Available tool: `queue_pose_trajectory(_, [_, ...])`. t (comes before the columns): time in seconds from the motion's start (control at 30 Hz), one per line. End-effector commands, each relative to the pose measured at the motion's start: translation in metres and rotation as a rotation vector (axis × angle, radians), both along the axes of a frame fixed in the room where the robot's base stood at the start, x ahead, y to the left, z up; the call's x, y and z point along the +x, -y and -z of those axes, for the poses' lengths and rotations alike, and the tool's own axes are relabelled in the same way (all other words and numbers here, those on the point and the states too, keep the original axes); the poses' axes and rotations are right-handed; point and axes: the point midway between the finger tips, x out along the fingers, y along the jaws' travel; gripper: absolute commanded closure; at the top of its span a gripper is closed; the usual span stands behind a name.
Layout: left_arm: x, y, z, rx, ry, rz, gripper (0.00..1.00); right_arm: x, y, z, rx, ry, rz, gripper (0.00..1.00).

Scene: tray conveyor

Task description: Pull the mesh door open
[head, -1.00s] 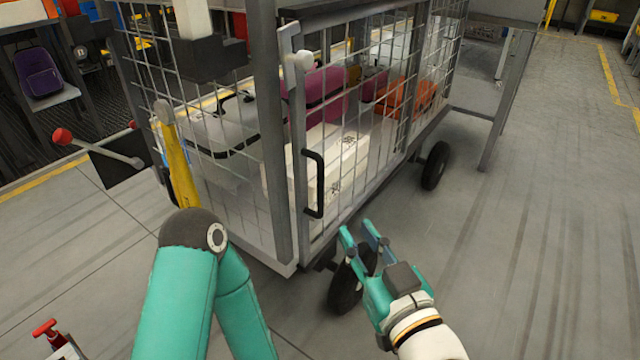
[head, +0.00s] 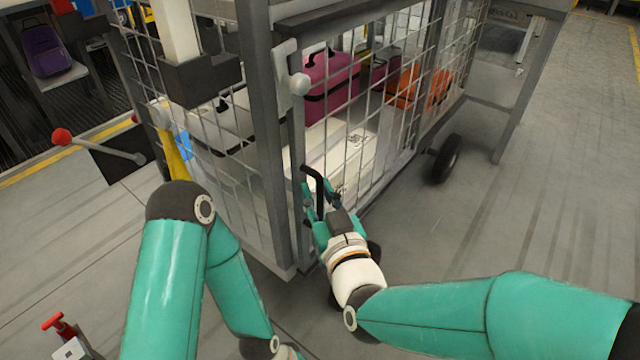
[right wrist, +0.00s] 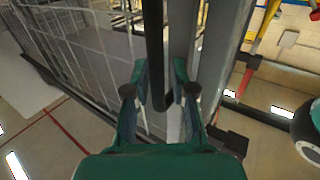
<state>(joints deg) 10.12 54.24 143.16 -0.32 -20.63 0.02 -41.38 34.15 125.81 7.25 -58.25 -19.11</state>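The mesh door (head: 371,120) of the grey cage cart stands closed against its frame, as far as the head view shows. Its black bar handle (head: 318,182) is upright near the door's left edge. My right gripper (head: 319,205) is at the handle. In the right wrist view the handle (right wrist: 154,55) stands between the two open fingers (right wrist: 160,92), with a gap visible beside it. A pale latch piece (head: 298,84) with a round knob sits above the handle. My left arm shows at the lower left, but its gripper is out of the head view.
Inside the cage are a magenta suitcase (head: 330,84), an orange bag (head: 404,86) and pale cases. A red-knobbed lever (head: 62,137) sticks out on the left. A cart wheel (head: 446,158) stands on the floor. The grey floor on the right is clear.

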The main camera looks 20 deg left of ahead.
Motion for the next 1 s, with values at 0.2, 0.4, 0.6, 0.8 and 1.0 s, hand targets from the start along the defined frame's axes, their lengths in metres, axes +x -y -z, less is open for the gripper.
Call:
queue_pose_trajectory(0.2, [0.0, 0.0, 0.0, 0.0, 0.0, 0.0, 1.0, 0.002, 0.002, 0.0, 0.0, 0.0, 0.008, 0.76])
queue_pose_trajectory(0.4, [0.0, 0.0, 0.0, 0.0, 0.0, 0.0, 1.0, 0.002, 0.003, 0.0, 0.001, -0.001, 0.009, 1.0])
queue_pose_trajectory(0.6, [0.0, 0.0, 0.0, 0.0, 0.0, 0.0, 1.0, 0.002, 0.004, 0.0, 0.001, -0.001, 0.01, 1.0])
queue_pose_trajectory(0.8, [0.0, 0.0, 0.0, 0.0, 0.0, 0.0, 1.0, 0.003, 0.006, 0.0, 0.001, -0.001, 0.01, 1.0])
queue_pose_trajectory(1.0, [0.0, 0.0, 0.001, 0.0, 0.0, 0.0, 1.0, 0.019, 0.003, 0.0, 0.002, 0.0, 0.002, 1.0])
